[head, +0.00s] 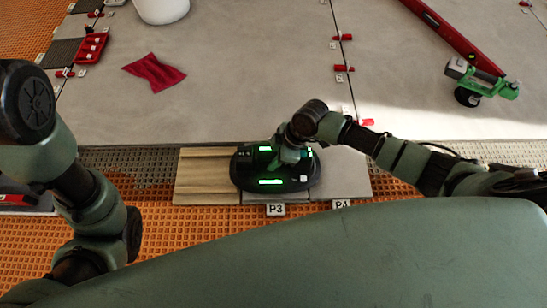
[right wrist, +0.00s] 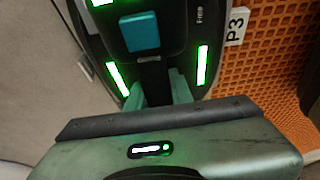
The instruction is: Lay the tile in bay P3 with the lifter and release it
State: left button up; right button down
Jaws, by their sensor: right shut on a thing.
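The lifter (head: 243,172) is a dark oval device with lit green bars, at the P3 sign (head: 275,210) in the head view. My right gripper (head: 287,160) is shut on its handle from above. In the right wrist view the lifter (right wrist: 150,72) fills the upper middle, with a teal block and green lights, and the P3 sign (right wrist: 237,26) stands beside it. A thin edge of a grey tile (head: 258,198) shows below the lifter; most of it is hidden. I cannot tell whether it touches the bed. My left gripper is out of view.
A beige ridged bed (head: 205,175) lies left of the lifter, a grey tile (head: 345,175) right of it by the P4 sign (head: 341,204). A red cloth (head: 154,72), a red tray (head: 90,47), a white bucket (head: 161,8) and a green tool (head: 490,85) are farther off.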

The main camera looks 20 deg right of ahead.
jog(key=shift+w+a+r, duration=0.1)
jog(key=shift+r, duration=0.05)
jog(key=shift+f, duration=0.45)
dwell(0.7)
jog(key=c, duration=1.2)
grip_release()
jog(key=shift+c, duration=0.2)
jog(key=shift+o, duration=0.4)
